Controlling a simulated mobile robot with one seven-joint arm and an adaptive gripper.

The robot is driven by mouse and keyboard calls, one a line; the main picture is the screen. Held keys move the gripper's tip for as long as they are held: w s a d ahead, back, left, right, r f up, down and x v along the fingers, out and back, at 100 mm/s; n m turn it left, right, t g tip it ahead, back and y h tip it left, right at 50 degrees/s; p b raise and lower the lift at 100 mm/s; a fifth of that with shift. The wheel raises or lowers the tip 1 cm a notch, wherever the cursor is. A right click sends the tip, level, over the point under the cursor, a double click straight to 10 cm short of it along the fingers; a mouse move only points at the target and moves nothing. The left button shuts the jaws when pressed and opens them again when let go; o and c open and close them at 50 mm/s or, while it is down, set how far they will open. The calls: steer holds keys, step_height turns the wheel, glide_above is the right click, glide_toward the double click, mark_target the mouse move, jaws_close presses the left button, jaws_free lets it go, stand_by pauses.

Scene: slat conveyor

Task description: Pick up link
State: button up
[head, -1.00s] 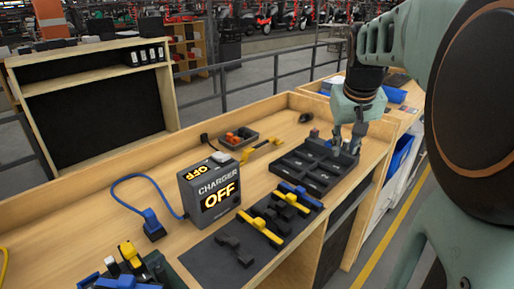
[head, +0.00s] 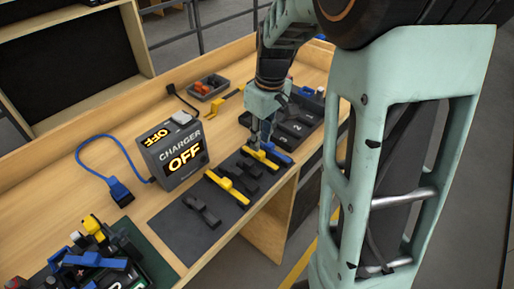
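No part is labelled as the link. A dark mat (head: 167,228) on the bench bears a row of bar-shaped parts. Nearest is a black link-shaped part (head: 202,211), then a yellow bar (head: 226,189), black parts (head: 240,178), another yellow bar (head: 262,158) and a blue bar (head: 279,154) at the far end. My gripper (head: 261,146) points down over the far end of the row, its fingertips at or just above the far yellow bar. The fingers partly cover the parts there. I cannot tell whether they touch or grip anything.
A black tray with numbered slots (head: 291,131) lies just beyond the mat. A charger box (head: 174,154) reading OFF stands left of the mat, with a blue plug (head: 121,193) beside it. Mixed parts (head: 92,262) crowd the near left.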

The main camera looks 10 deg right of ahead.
mark_target(260, 152)
step_height(260, 152, down, 6)
steer(key=shift+w+a+f+p, duration=0.15)
steer(key=shift+f+p, duration=0.05)
steer(key=shift+p, duration=0.1)
steer(key=shift+c, duration=0.5)
jaws_close()
